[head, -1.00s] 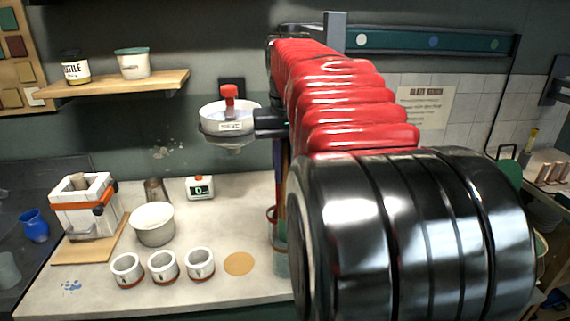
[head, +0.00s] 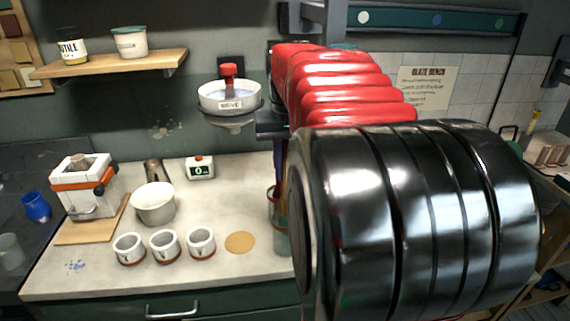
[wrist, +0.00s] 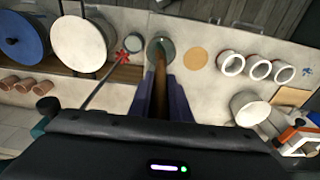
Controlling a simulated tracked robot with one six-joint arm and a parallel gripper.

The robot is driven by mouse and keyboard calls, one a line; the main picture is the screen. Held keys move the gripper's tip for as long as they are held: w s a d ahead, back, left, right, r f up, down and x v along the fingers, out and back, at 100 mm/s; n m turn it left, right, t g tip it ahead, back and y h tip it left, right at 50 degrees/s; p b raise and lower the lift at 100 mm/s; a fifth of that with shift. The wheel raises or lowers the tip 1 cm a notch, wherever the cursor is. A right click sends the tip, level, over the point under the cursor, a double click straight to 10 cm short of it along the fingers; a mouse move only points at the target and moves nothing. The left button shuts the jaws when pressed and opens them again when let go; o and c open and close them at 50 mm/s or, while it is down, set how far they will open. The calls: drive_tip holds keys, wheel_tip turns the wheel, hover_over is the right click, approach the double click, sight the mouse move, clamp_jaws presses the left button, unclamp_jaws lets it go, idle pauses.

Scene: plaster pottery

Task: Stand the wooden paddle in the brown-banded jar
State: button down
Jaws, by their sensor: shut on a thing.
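My gripper (wrist: 160,98) is shut on the wooden paddle (wrist: 160,72), a long brown stick between its two dark purple fingers. In the wrist view, the paddle's far end overlaps a greenish round jar (wrist: 166,43); I cannot tell whether its tip is inside the mouth or above it. In the head view, a greenish glass jar (head: 283,243) with a reddish-brown ring near its top stands at the bench's right, partly hidden by my arm. My fingers in the head view are mostly hidden behind my arm, above this jar.
Three small white cups (head: 201,243) stand left of the jar, beside a tan disc (head: 240,242). A white bowl (head: 154,204), a small scale (head: 200,168) and a press (head: 85,186) are farther left. The sieve (head: 230,98) is on the wall. A small cup (wrist: 133,43) stands beside the jar.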

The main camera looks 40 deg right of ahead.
drive_tip(key=shift+f, duration=0.1)
drive_tip(key=c, duration=1.6)
unclamp_jaws()
drive_tip(key=shift+o, duration=0.2)
wheel_tip(320, 180, up, 14)
drive_tip(key=s+a, duration=0.1)
drive_tip(key=shift+f, duration=0.2)
drive_tip(key=shift+s+a, duration=0.1)
drive_tip(key=s+a+f+n+t, duration=0.2)
drive_tip(key=s+a+f+n, duration=0.1)
drive_tip(key=a+f, duration=0.7)
drive_tip(key=s+a+f+n+t, duration=0.2)
drive_tip(key=s+a+f, duration=0.3)
drive_tip(key=a+f, duration=0.6)
drive_tip(key=a+n, duration=0.1)
drive_tip(key=a, duration=0.4)
drive_tip(key=shift+s+a+n+y, duration=0.15)
drive_tip(key=shift+s+n+y, duration=0.25)
